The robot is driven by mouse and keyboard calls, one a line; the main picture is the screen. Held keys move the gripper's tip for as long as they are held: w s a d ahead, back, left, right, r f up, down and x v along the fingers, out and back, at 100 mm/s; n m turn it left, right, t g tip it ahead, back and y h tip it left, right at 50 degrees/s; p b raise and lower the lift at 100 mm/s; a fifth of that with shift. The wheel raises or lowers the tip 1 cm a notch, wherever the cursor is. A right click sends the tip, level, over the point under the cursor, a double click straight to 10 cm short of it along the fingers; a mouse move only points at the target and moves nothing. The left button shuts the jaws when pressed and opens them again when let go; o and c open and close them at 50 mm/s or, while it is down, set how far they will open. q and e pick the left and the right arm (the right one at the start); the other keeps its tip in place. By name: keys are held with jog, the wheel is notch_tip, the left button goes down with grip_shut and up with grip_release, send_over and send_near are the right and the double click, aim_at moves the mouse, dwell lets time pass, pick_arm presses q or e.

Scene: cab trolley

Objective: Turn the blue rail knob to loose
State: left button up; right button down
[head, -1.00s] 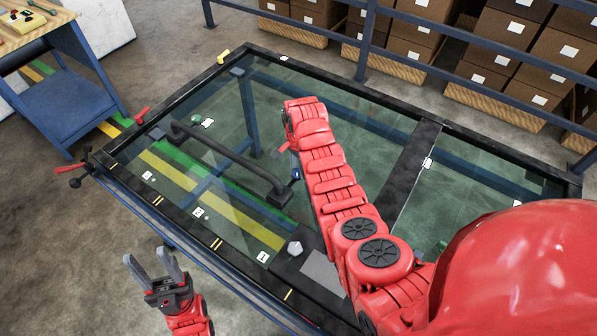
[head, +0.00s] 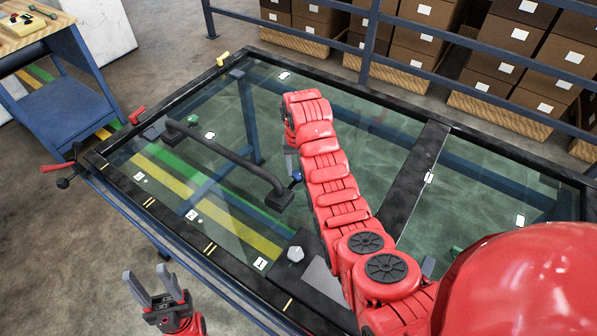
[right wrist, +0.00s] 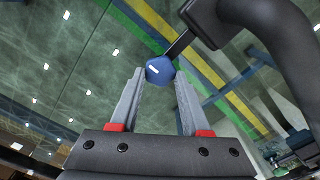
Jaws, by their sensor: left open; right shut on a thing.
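The blue rail knob (head: 297,176) is a small ball on a short dark stem at the near end of the black curved rail (head: 225,152) on the glass panel. In the right wrist view the knob (right wrist: 160,70) sits between the fingertips of my right gripper (right wrist: 160,83), which is shut on it. In the head view my right arm partly hides this gripper (head: 292,163), and its grey fingers show just beside the knob. My left gripper (head: 147,276) is open and empty, off the panel's near edge.
A pale faceted knob (head: 295,254) stands on the panel's dark frame, near my right arm. A red handle (head: 137,115) and a red lever (head: 58,168) are at the left corner. A workbench (head: 55,85) stands at upper left, boxes (head: 490,70) behind a blue railing.

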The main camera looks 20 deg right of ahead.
aim_at(296, 172)
jog(key=n, duration=0.4)
jog(key=shift+a+n, duration=0.1)
jog(key=shift+n, duration=0.2)
jog(key=n, duration=0.5)
jog(key=shift+a+n, duration=0.1)
jog(key=shift+n, duration=0.3)
jog(key=shift+c, duration=1.9)
grip_release()
notch_tip(296, 172, up, 17)
jog(key=p, duration=1.4)
jog(key=shift+r, duration=0.2)
